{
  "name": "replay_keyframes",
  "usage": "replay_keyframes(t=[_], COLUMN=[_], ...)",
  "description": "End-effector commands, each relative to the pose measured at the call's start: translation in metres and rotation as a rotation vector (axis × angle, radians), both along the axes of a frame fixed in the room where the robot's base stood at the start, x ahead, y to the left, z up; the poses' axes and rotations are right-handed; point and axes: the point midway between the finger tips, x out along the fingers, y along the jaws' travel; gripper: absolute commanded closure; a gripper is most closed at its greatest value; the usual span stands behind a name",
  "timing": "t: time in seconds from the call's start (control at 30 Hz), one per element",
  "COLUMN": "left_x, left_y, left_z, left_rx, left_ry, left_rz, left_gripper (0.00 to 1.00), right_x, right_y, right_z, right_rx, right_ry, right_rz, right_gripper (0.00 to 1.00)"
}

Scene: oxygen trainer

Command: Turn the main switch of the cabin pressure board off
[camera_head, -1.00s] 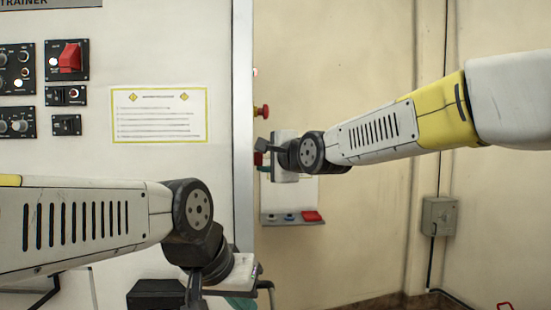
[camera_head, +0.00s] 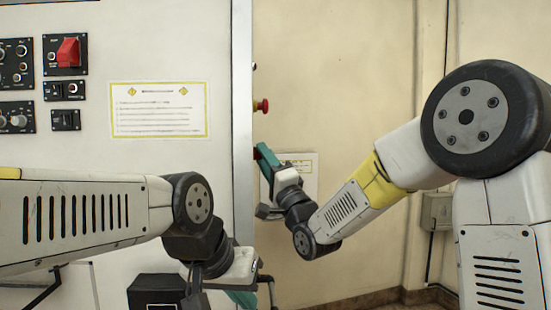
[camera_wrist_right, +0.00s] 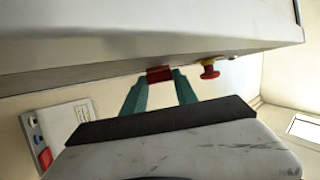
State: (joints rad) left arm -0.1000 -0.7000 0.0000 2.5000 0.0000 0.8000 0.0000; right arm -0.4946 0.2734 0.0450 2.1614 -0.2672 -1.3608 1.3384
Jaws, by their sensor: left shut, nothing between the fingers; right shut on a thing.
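A red handle (camera_wrist_right: 159,74) on the side of the tall white trainer cabinet (camera_head: 215,60) sits between the green fingertips of my right gripper (camera_head: 260,152). In the right wrist view the gripper (camera_wrist_right: 161,80) is shut on this handle, with a finger on each side. In the head view the handle is mostly hidden by the fingers. My left gripper (camera_head: 245,297) is at the bottom of the head view, in front of the cabinet, shut and empty. Its fingertips are partly hidden.
A red mushroom button with a yellow base (camera_head: 262,106) is just above my right gripper; it also shows in the right wrist view (camera_wrist_right: 209,69). Panels with knobs and a red switch (camera_head: 68,51) are at left. A grey wall box (camera_head: 436,210) is at right.

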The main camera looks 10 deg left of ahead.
Motion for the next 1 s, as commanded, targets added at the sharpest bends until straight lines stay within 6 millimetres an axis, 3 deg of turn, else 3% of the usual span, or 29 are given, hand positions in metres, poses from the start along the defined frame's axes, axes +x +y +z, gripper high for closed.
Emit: replay_keyframes(t=[0.33,0.87,0.9,1.0], left_x=[0.0,0.0,0.0,0.0], left_y=[0.0,0.0,0.0,0.0], left_z=[0.0,0.0,0.0,0.0], left_rx=[0.0,0.0,0.0,0.0], left_ry=[0.0,0.0,0.0,0.0], left_rz=[0.0,0.0,0.0,0.0], left_gripper=[1.0,1.0,1.0,1.0], right_x=[0.0027,0.0022,0.0023,0.0021], right_y=[0.0005,0.0001,0.0,0.0], right_z=[-0.003,-0.0025,-0.0025,-0.0023], right_rx=[0.035,0.044,0.044,0.044], right_ry=[-0.126,-0.147,-0.147,-0.147], right_rz=[-0.002,-0.001,-0.001,-0.001], right_gripper=[1.0,1.0,0.6,0.44])
